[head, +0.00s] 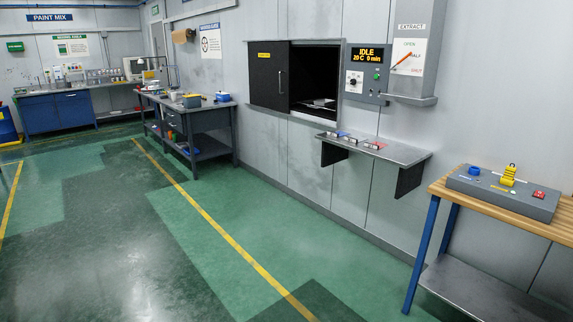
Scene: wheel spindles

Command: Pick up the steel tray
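No tray can be made out for certain. A small pale, flat object (320,103) lies inside the dark open chamber (316,75) in the wall; it is too small and shaded to tell whether it is the steel tray. Below the opening, a grey metal wall shelf (400,153) carries several small flat items with blue and red parts. Neither of my grippers is in view.
The chamber's black door (268,75) stands to the left of the opening. A control panel (367,74) reads IDLE, 20 C, 0 min. A wood-topped bench (450,190) with a grey box (500,195) stands at right. Dark workbenches (205,120) stand at left. The green floor between is clear.

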